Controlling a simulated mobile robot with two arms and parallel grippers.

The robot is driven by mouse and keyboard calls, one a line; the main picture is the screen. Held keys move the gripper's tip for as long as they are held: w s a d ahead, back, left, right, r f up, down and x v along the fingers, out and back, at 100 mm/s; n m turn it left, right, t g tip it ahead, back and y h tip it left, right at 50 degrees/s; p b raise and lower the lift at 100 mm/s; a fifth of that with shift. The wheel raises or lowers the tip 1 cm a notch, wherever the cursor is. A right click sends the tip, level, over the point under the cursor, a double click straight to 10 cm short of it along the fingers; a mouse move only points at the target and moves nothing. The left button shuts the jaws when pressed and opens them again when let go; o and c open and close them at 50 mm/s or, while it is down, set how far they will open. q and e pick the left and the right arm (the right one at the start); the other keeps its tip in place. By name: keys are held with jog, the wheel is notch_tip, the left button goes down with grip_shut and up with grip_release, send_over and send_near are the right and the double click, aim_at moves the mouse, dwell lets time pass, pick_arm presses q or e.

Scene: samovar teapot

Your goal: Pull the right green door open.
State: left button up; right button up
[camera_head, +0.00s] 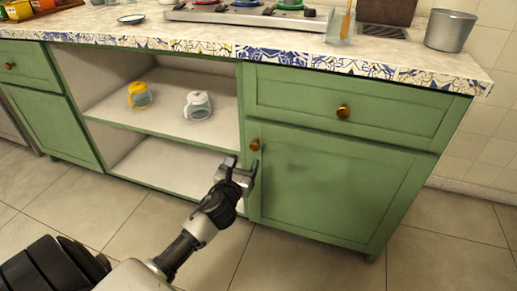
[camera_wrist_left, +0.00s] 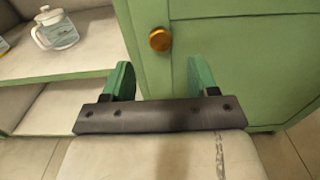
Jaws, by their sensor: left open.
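The right green door (camera_head: 322,190) is shut below a drawer at the right of the cabinet; it also shows in the left wrist view (camera_wrist_left: 245,60). Its round brass knob (camera_head: 254,145) sits at the door's upper left corner and shows in the left wrist view (camera_wrist_left: 160,39). My left gripper (camera_head: 243,166) is open and empty, just below and in front of the knob, apart from it. In the left wrist view its two green fingers (camera_wrist_left: 160,80) stand to either side below the knob. My right gripper is not in view.
The patterned counter (camera_head: 420,75) above carries a metal pot (camera_head: 450,31) and a stove (camera_head: 250,14). The tiled floor (camera_head: 300,262) before the door is clear.

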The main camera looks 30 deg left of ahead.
aim_at(253, 147)
pick_arm(q)
jog(key=b+x, duration=0.2)
jog(key=x, duration=0.6)
jog(key=shift+w+a+f, duration=0.1)
jog(key=shift+w, duration=0.05)
jog(key=shift+w+a, duration=0.1)
jog(key=shift+w, duration=0.3)
